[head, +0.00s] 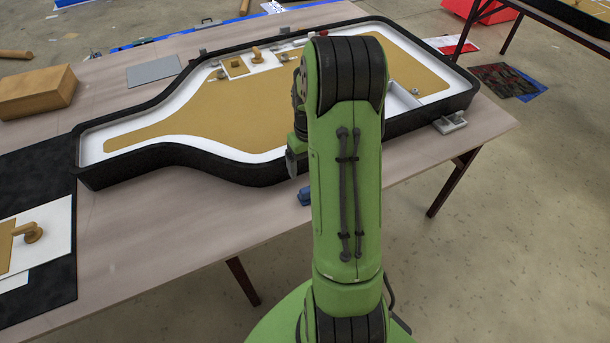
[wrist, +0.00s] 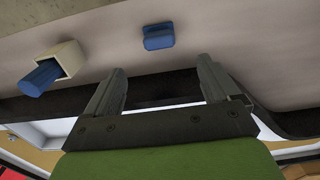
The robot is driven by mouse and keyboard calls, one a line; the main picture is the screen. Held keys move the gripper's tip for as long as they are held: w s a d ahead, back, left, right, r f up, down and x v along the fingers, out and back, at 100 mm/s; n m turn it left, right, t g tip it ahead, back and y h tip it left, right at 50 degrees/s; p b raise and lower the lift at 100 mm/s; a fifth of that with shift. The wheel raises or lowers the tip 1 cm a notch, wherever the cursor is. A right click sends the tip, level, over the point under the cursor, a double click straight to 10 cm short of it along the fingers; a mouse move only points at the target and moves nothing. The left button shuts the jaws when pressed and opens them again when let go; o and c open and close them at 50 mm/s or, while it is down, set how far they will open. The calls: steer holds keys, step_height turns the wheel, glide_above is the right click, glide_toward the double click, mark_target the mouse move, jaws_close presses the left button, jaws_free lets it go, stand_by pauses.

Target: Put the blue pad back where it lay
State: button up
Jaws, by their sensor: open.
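The blue pad (wrist: 158,36) lies on the bare table top between the black wall of the lightbox and the table's edge. In the head view a small part of what looks like the same blue pad (head: 305,196) shows beside my green arm. My gripper (wrist: 161,65) is open, with nothing between its fingers, and the pad is beyond the fingertips, apart from them. In the head view only one dark finger of my gripper (head: 291,164) shows at the arm's left, above the lightbox's front wall; the rest is hidden behind the arm.
A cream block with a blue cylinder (wrist: 42,77) in it stands near the pad; my arm hides it in the head view. The black-walled lightbox (head: 222,172) fills the table's middle. A cardboard box (head: 38,92) and a grey plate (head: 153,70) lie left. The front table strip is mostly clear.

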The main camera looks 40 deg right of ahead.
steer(key=s+a+r+n+t+h, duration=0.1)
steer(key=s+a+r+n+t, duration=0.15)
steer(key=a+r, duration=1.1)
steer(key=s+a+r+t+y, duration=0.1)
steer(key=s+a+r+t, duration=0.2)
steer(key=s+a, duration=0.6)
steer(key=s+r, duration=0.2)
steer(key=s, duration=0.2)
steer(key=shift+a+n, duration=0.2)
steer(key=shift+n, duration=0.15)
